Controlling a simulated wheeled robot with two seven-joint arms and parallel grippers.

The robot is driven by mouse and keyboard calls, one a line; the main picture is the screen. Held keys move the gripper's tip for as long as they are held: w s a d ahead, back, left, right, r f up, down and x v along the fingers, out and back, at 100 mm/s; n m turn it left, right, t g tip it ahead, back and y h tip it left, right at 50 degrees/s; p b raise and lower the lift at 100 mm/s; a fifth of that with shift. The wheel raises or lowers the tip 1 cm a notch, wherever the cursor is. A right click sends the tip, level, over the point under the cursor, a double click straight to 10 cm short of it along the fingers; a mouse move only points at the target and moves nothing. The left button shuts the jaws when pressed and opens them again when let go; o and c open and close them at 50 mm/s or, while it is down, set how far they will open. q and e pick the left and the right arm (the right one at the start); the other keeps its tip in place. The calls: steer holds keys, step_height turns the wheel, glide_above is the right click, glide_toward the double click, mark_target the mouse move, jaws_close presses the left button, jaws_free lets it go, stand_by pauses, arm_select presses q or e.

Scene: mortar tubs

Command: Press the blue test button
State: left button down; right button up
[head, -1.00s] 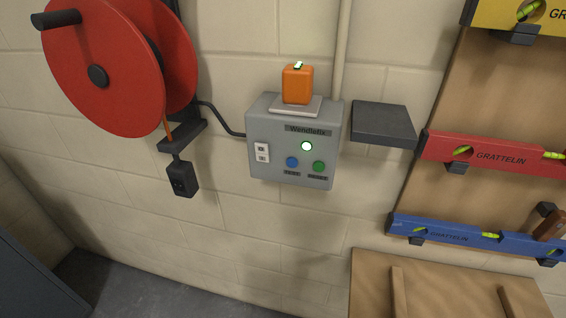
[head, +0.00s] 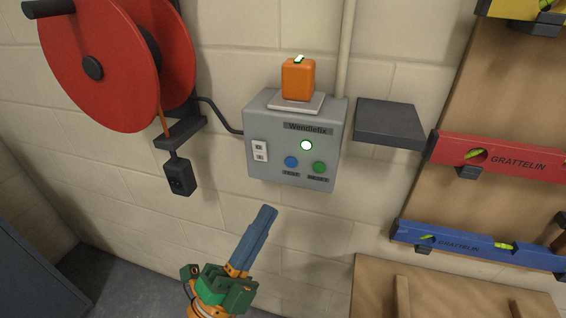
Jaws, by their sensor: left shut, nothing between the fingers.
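The blue test button (head: 291,162) is on the front of a grey wall box (head: 272,138) marked "Wendlefix". It sits at the lower left of the box face, left of a green button (head: 319,167) and below a lit white-green lamp (head: 306,145). My left gripper (head: 267,212), with blue fingers and a green and orange body, is shut and empty. It points up toward the box from below, with its tips apart from the button in the picture. My right gripper is not in view.
A red cable reel (head: 110,65) hangs at the left with a black plug (head: 179,176) below it. An orange block (head: 298,80) stands on the box. A dark shelf (head: 390,122) juts out to its right. Red and blue levels hang on a board further right.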

mark_target(291, 163)
arm_select(q)
steer(key=shift+s+r+m+h, duration=0.3)
steer(key=shift+s+r, duration=0.05)
steer(key=shift+r, duration=0.15)
steer(key=shift+s+r+m+h, duration=0.3)
steer(key=shift+r, duration=0.2)
steer(key=shift+w, duration=0.1)
steer(key=shift+w+d+b, duration=0.45)
steer(key=shift+w, duration=0.95)
steer(key=shift+w+d+b, duration=0.4)
steer(key=shift+w+b, duration=0.1)
steer(key=shift+w, duration=0.9)
steer(key=shift+w+d+b, duration=0.45)
steer(key=shift+w, duration=0.95)
steer(key=shift+w+d, duration=0.1)
steer(key=shift+w, duration=0.25)
